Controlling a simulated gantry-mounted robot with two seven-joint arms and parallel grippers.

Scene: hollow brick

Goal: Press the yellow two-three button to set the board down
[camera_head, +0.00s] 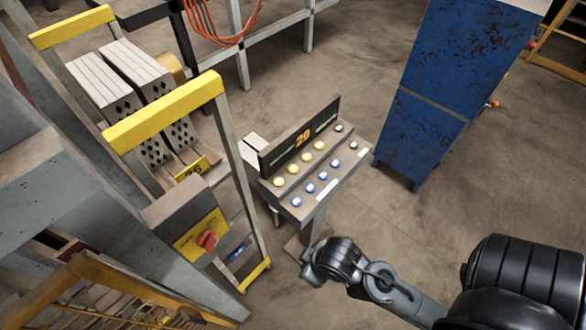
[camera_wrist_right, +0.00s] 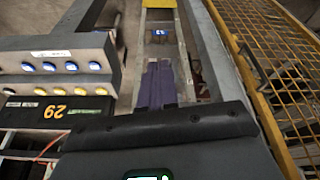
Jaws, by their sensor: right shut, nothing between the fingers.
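The button console (camera_head: 318,205) stands in the middle of the head view, with a row of yellow buttons (camera_head: 306,157) above a row of blue buttons (camera_head: 323,176). The yellow row also shows at the left of the right wrist view (camera_wrist_right: 62,91). Button labels are too small to read, so I cannot tell which is two-three. My right gripper (camera_head: 314,264) is in front of the console, apart from the buttons. My left gripper is out of view.
The console's display (camera_head: 303,138) reads 29. A yellow-barred frame (camera_head: 165,108) and a red knob on a yellow plate (camera_head: 207,240) stand left of the console. A blue cabinet (camera_head: 440,90) stands behind right. A yellow mesh fence (camera_wrist_right: 275,75) is right in the wrist view. Floor right of the console is clear.

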